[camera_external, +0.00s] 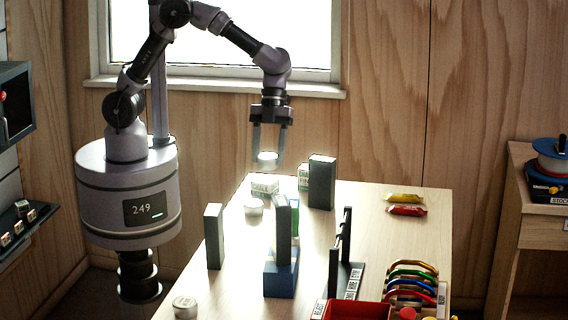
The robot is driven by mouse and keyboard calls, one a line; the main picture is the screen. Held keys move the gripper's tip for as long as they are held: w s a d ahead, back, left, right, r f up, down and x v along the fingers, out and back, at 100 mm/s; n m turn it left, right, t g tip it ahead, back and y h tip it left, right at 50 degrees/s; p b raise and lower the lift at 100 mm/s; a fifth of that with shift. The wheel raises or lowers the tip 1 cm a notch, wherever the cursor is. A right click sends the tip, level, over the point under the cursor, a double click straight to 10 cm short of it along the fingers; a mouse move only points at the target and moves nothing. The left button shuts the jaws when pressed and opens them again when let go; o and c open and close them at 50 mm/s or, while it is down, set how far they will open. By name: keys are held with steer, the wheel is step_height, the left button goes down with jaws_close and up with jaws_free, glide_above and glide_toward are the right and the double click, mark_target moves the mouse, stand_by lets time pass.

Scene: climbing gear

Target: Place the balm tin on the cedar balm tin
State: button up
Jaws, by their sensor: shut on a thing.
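My gripper (268,163) is shut on a small round pale balm tin (267,157), held between the two finger tips in the air above the far left part of the table. A second round pale tin (254,207) stands on the table below and slightly left of the held one, clearly apart from it. A third round tin (185,307) with a grey-white lid sits at the table's near left corner. The labels on the tins are too small to read, so I cannot tell which is the cedar balm tin.
A grey upright box (214,237), a blue stand (280,279) and a black rack (345,270) rise mid-table. Coloured carabiners (412,268) and a red tray (357,311) are near right.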

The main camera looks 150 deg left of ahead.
steer(key=s+d+m+g+h, duration=0.1)
steer(key=s+d+m+g, duration=0.1)
steer(key=s+d+m, duration=0.35)
steer(key=s+d+m+g, duration=0.1)
steer(key=s+d+m, duration=0.2)
steer(key=s+d, duration=0.55)
glide_above(250, 203)
steer(key=a, duration=0.1)
steer(key=f, duration=0.8)
steer(key=shift+w+a+p, duration=0.1)
steer(key=shift+a+p, duration=0.1)
steer(key=shift+p, duration=0.1)
steer(key=shift+w+a+f, duration=0.1)
steer(key=shift+f, duration=0.25)
step_height(250, 203, down, 3)
steer(key=shift+r+b, duration=0.1)
steer(key=shift+b, duration=0.4)
